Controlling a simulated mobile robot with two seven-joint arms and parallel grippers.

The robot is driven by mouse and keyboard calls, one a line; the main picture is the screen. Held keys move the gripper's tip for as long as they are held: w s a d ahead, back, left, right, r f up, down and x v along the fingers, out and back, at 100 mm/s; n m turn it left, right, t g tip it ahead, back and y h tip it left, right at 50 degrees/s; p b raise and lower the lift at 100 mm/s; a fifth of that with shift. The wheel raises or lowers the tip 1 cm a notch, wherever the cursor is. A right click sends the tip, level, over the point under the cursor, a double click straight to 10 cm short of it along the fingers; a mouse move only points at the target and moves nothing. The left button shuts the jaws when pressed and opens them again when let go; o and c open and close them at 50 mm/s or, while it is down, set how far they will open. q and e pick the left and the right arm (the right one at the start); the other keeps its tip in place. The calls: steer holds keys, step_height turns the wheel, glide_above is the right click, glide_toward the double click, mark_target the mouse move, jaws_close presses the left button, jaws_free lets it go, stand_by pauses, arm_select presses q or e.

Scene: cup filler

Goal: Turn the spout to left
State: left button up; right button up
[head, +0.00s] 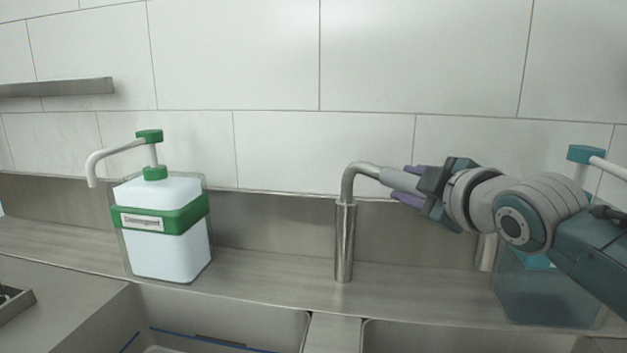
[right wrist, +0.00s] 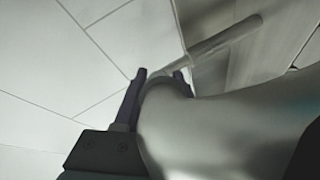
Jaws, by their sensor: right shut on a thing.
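The metal spout (head: 368,171) bends over from the top of its upright post (head: 344,242), which stands on the counter ledge behind the sinks. The spout's arm points to the right in the head view. My right gripper (head: 402,183) comes in from the right and is shut on the outer part of the spout. In the right wrist view, the spout (right wrist: 210,125) fills the lower right, large and close, between the dark fingers (right wrist: 160,78). My left gripper is not in view.
A white soap dispenser with a green band (head: 168,254) stands on the ledge at left, well apart from the spout. A teal dispenser (head: 545,292) stands at right, partly behind my right arm. The tiled wall (head: 280,150) is close behind. The ledge left of the post is clear up to the white dispenser.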

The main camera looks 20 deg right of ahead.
jaws_close()
stand_by(0.8)
